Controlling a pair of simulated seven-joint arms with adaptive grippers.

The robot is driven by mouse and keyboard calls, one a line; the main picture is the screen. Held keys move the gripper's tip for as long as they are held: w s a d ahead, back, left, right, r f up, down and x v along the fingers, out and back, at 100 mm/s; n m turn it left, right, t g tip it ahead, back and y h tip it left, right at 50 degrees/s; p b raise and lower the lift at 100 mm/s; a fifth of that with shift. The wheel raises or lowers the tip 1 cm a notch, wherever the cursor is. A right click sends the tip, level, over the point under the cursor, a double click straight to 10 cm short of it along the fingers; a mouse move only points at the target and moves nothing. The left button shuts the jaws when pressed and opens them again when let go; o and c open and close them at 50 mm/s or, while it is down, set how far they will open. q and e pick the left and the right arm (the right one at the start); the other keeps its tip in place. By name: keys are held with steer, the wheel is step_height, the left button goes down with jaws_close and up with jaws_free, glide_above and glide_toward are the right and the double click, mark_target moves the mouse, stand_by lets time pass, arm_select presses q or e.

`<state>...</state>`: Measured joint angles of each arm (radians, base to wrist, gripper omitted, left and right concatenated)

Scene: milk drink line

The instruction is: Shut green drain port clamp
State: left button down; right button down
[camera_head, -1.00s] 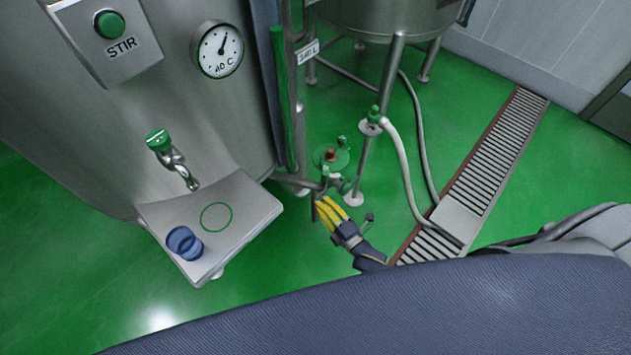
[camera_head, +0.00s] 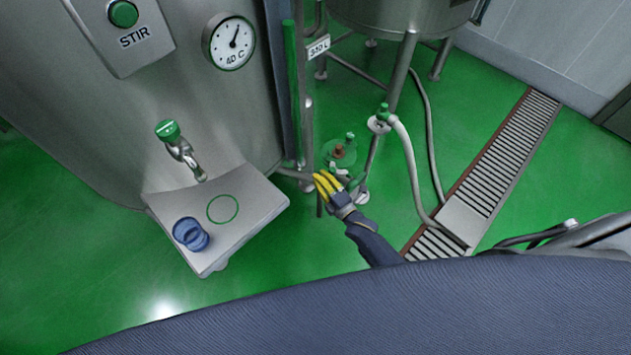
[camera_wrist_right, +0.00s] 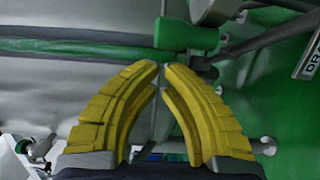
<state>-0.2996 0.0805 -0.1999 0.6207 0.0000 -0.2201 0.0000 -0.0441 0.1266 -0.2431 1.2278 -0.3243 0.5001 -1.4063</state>
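My right gripper (camera_head: 322,183), with yellow fingers, is at the low pipework between the tanks. In the right wrist view its fingertips (camera_wrist_right: 160,68) nearly meet, with a narrow gap. A green block-like part (camera_wrist_right: 185,35) of the fittings lies just beyond the tips; I cannot tell whether they touch it. Green fittings with a round green disc (camera_head: 338,153) and a brown centre stand just above the gripper in the head view. The gripper partly hides the lower fittings, so the clamp's position is unclear. My left gripper is not in view.
A steel tank with a tap (camera_head: 180,150) and shelf (camera_head: 235,235) stands at left; a blue cup (camera_head: 190,234) is on the shelf. A white hose (camera_head: 411,165) runs to the floor drain (camera_head: 490,170). A partly cropped sign (camera_wrist_right: 310,62) reads "DRA".

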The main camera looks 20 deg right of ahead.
steer(key=shift+d, duration=0.65)
steer(key=shift+d, duration=0.1)
steer(key=shift+s+d+n+y, duration=0.15)
steer(key=shift+n+y, duration=0.15)
steer(key=shift+y, duration=0.2)
